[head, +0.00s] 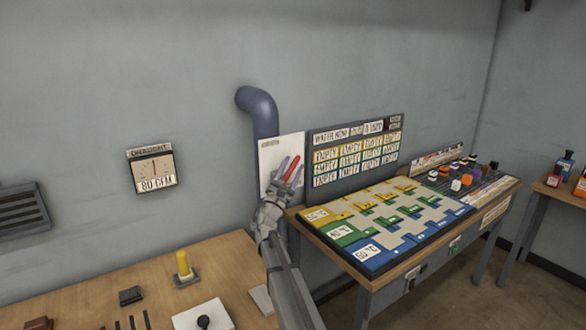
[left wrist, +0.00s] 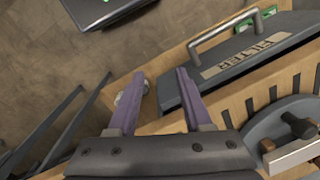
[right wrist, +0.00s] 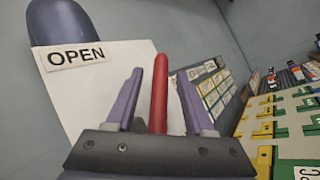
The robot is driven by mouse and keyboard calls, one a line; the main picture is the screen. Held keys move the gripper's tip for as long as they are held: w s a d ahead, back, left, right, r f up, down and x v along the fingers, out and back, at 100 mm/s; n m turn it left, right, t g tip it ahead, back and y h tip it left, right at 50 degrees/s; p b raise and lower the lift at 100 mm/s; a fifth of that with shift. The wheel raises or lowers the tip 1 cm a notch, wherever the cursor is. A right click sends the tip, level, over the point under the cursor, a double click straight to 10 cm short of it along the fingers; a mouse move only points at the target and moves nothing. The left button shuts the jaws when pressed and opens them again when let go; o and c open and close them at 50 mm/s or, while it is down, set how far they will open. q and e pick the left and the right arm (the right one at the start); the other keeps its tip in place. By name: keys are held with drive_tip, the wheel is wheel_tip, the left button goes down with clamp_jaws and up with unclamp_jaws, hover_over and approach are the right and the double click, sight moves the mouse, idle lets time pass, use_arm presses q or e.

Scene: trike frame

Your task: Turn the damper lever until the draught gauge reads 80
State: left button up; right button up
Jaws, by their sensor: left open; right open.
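The draught gauge (head: 152,168) hangs on the wall at the left in the head view. Its display reads 80 CFM and its red needle points about straight up. The red damper lever (head: 292,170) stands in front of a white panel (head: 268,150) below a blue pipe. My right gripper (head: 290,162) is open around the lever. In the right wrist view the lever (right wrist: 159,95) stands between the two fingers, with gaps on both sides. The panel's OPEN label (right wrist: 76,55) shows at upper left. My left gripper (left wrist: 160,76) is open and empty, seen only in the left wrist view.
A board with colored cards (head: 355,150) stands right of the panel, behind a table with colored tiles (head: 400,215). A wooden bench (head: 225,262) holds a yellow-topped post (head: 184,265). A FILTER box with handle (left wrist: 250,60) is right of my left gripper.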

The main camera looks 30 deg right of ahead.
sight(291, 171)
drive_tip(key=b+v, duration=0.3)
drive_tip(key=v, duration=0.3)
drive_tip(key=shift+s+f, duration=0.15)
drive_tip(key=shift+f, duration=0.1)
drive_tip(key=shift+s+a+f, duration=0.1)
drive_tip(key=shift+s+a, duration=0.05)
drive_tip(key=shift+a, duration=0.25)
